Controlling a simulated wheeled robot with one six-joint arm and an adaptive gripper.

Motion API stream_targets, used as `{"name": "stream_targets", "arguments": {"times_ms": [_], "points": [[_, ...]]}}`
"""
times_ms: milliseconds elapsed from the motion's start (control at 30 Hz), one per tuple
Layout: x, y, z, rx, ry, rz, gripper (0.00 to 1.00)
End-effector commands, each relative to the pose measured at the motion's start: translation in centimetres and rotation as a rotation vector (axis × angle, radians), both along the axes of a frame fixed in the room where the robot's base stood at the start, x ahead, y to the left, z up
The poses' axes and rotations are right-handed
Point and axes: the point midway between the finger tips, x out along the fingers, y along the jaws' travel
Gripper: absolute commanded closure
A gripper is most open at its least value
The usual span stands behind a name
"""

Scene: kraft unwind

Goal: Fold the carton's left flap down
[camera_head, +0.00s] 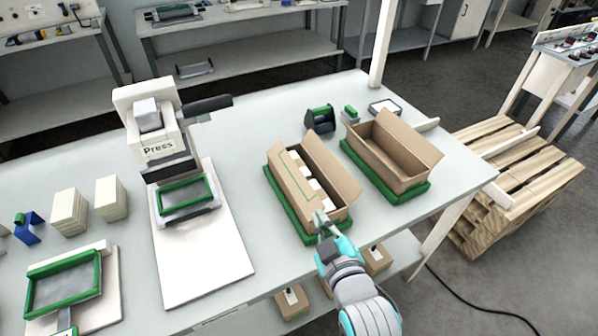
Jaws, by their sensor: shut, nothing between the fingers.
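An open brown carton (293,195) sits in a green-rimmed holder (284,212) near the front of the table. White items (315,184) show inside it. Its right flap (337,172) stands up and leans outward. A brown panel lies along its left side; I cannot tell whether this is the left flap or the carton wall. My gripper (321,220) is shut and empty at the carton's near end, over its front edge. Whether it touches the carton is unclear, and it hides part of that end.
A second open carton (392,165) stands in another green holder (414,193) close on the right. A white press (155,135) stands left. Small green-and-dark items (320,119) lie behind the cartons. The table (245,165) is clear between press and carton.

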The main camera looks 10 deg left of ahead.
Motion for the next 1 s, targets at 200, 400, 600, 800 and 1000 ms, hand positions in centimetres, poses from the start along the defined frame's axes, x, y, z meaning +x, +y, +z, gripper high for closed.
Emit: {"name": "stream_targets", "arguments": {"times_ms": [200,400,600,800,1000], "points": [[2.2,3.4,4.3,-0.054,-0.035,0.058,1.0],[2.8,4.4,5.4,-0.073,-0.042,0.074,1.0],[4.6,5.3,5.1,-0.073,-0.042,0.074,1.0],[7.9,6.8,4.3,-0.073,-0.042,0.074,1.0],[11.2,8.3,3.6,-0.074,-0.041,0.073,1.0]]}}
